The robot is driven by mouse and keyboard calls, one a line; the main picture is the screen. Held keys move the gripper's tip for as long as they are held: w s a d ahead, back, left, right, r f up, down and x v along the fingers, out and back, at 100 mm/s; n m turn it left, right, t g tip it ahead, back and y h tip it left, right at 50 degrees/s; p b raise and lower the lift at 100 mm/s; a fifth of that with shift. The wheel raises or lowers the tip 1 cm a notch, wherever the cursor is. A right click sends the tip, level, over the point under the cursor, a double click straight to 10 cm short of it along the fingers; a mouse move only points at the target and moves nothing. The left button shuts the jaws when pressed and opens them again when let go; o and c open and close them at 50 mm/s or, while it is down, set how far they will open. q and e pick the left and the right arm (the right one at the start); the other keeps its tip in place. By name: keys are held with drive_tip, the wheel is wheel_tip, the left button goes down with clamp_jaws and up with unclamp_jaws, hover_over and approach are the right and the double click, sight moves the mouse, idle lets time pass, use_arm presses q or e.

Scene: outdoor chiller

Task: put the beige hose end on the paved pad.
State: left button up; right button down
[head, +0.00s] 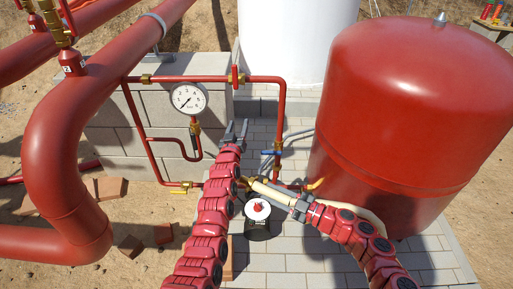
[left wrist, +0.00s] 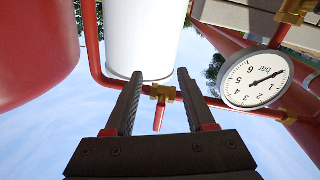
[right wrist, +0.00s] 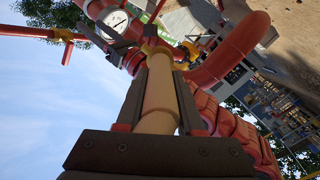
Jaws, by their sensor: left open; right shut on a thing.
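The beige hose end (head: 271,193) is a pale tube with a brass tip. My right gripper (head: 262,188) is shut on it, and it also fills the middle of the right wrist view (right wrist: 159,95). In the head view its brass tip lies close beside my left arm; I cannot tell whether they touch. The hose curves away behind my right arm. The paved pad (head: 300,256) is light grey paving below the hose and around the tank. My left gripper (head: 236,130) is open and empty, pointing at the red pipework, with a red-handled valve (left wrist: 160,93) beyond its fingers.
A large red tank (head: 405,110) stands at the right and a white tank (head: 290,40) behind. A pressure gauge (head: 189,98) hangs before a block wall. A white-topped device with a red cap (head: 257,209) stands below the hose. Bare paving lies at the front.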

use_arm(q)
drive_tip(key=w+d+m+g+h, duration=0.2)
drive_tip(key=w+d+g, duration=0.15)
drive_tip(key=d, duration=0.25)
drive_tip(key=m+g+y, duration=0.3)
drive_tip(key=m+g, duration=0.3)
drive_tip(key=g, duration=0.9)
approach(256, 178)
wheel_tip(256, 178, down, 9)
drive_tip(key=shift+d+f, duration=0.15)
drive_tip(key=shift+c, duration=0.2)
